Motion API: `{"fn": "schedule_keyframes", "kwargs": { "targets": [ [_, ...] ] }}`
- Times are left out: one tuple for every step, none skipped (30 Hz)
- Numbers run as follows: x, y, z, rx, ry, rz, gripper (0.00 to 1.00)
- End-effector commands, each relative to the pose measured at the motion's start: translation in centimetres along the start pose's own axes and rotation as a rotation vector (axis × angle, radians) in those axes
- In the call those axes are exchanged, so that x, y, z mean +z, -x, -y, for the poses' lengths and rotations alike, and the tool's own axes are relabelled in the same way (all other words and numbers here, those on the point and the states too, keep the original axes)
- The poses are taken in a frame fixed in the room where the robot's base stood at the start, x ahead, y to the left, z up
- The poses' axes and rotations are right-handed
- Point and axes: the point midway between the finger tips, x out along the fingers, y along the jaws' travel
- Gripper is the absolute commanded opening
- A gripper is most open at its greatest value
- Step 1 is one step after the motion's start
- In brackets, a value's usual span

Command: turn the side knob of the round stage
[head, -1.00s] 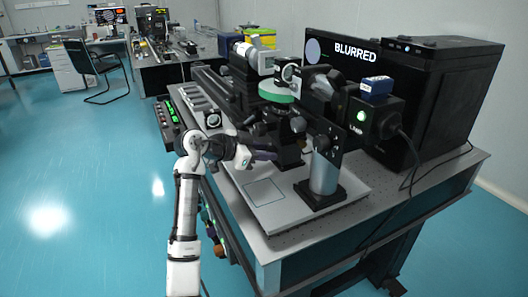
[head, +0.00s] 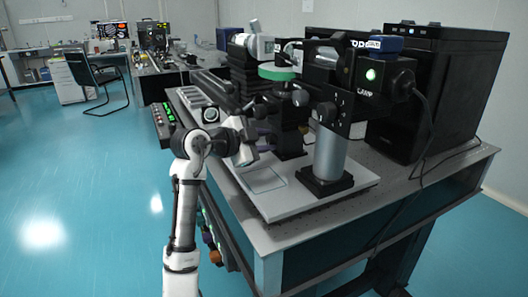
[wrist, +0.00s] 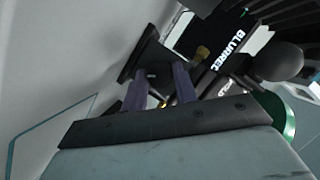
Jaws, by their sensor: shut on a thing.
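The round stage (head: 278,73) is a disc with a green rim on a black microscope-like stand; its green edge also shows at the right of the wrist view (wrist: 281,115). My gripper (head: 267,138) is at the front left of the stand, below the disc. In the wrist view, the two purple-grey fingers of my gripper (wrist: 158,80) are shut on a dark part (wrist: 146,68), which looks like the side knob; its outline is partly hidden by the fingers. A separate round black knob (wrist: 278,62) stands to the right, clear of the fingers.
A grey post (head: 330,155) on a black foot stands right of my gripper on a white baseplate (head: 290,193). The lamp box (head: 385,78) and a black cabinet (head: 435,95) are behind it. Open blue floor (head: 85,200) lies to the left.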

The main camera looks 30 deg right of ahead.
Motion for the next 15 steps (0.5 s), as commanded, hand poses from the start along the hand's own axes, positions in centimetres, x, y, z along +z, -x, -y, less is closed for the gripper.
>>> {"fn": "schedule_keyframes", "kwargs": {
  "targets": [
    [0.29,-0.08,-0.36,-0.010,-0.026,0.000,0.06],
    [0.27,-0.08,-0.34,-0.016,-0.041,0.000,0.06],
    [0.25,-0.07,-0.32,-0.024,-0.060,0.001,0.06],
    [0.23,-0.06,-0.31,-0.029,-0.072,0.001,0.06],
    [0.22,-0.06,-0.30,-0.034,-0.083,0.001,0.06],
    [0.20,-0.04,-0.29,-0.039,-0.097,0.001,0.06],
    [0.18,-0.04,-0.29,-0.043,-0.106,0.001,0.06],
    [0.16,-0.03,-0.28,-0.046,-0.113,0.001,0.06],
    [0.14,-0.03,-0.27,-0.049,-0.122,0.001,0.06],
    [0.13,-0.02,-0.26,-0.051,-0.129,0.001,0.06],
    [0.11,-0.01,-0.24,-0.054,-0.134,0.001,0.06],
    [0.09,-0.01,-0.22,-0.056,-0.139,0.000,0.06],
    [0.08,0.00,-0.21,-0.057,-0.143,0.000,0.06],
    [0.07,0.00,-0.20,-0.058,-0.145,0.000,0.06],
    [0.05,0.01,-0.18,-0.059,-0.147,0.000,0.06]
  ]
}}
